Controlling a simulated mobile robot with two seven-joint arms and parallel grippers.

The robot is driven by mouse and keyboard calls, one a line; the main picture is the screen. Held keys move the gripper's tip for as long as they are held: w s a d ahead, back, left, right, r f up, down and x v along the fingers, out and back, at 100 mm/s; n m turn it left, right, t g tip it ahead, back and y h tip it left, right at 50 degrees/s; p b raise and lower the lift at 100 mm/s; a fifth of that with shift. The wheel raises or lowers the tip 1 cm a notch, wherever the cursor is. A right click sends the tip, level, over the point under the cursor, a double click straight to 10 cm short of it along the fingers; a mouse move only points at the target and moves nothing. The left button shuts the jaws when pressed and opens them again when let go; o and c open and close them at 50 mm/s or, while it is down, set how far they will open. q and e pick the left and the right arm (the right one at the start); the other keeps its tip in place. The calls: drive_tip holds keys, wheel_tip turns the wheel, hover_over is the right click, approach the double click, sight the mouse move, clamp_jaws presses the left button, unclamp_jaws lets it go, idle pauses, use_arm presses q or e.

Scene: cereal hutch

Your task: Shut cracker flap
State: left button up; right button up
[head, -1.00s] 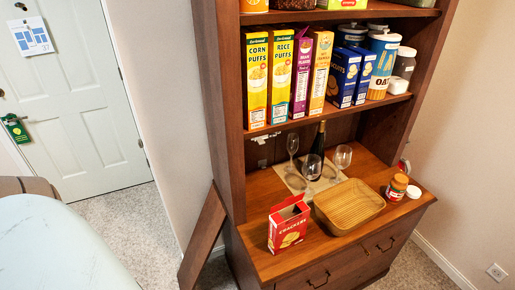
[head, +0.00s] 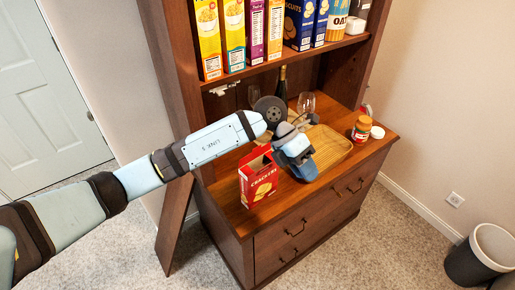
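The red cracker box (head: 258,178) stands upright on the hutch counter (head: 228,213), near its front left. Its top looks open, with a flap raised at the back, partly hidden by my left arm. My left gripper (head: 303,172) hangs just to the right of the box, over the counter and in front of the wooden tray. Its fingers point down and away from view, so I cannot tell if they are open or shut. My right gripper is not in view.
A wooden tray (head: 333,147), wine glass (head: 306,103), bottle (head: 282,82), red-labelled jar (head: 361,128) and white lid (head: 377,132) stand on the counter. Cereal boxes (head: 208,40) fill the shelf above. A wooden board (head: 173,222) leans at the hutch's left side. A bin (head: 480,255) stands at right.

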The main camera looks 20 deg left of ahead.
use_arm(q)
drive_tip(key=w+a+r+t+y, duration=0.2)
drive_tip(key=w+a+r+y, duration=0.1)
drive_tip(key=w+a+y, duration=0.4)
drive_tip(key=n+t+y, duration=0.1)
drive_tip(key=t+y, duration=0.1)
approach(256, 153)
drive_tip(key=f, duration=0.2)
drive_tip(key=f+p, duration=0.1)
drive_tip(key=f, duration=0.1)
drive_tip(key=w+f, duration=0.1)
drive_tip(key=f, duration=0.1)
drive_tip(key=shift+a, duration=0.25)
drive_tip(key=shift+r, duration=0.1)
clamp_jaws()
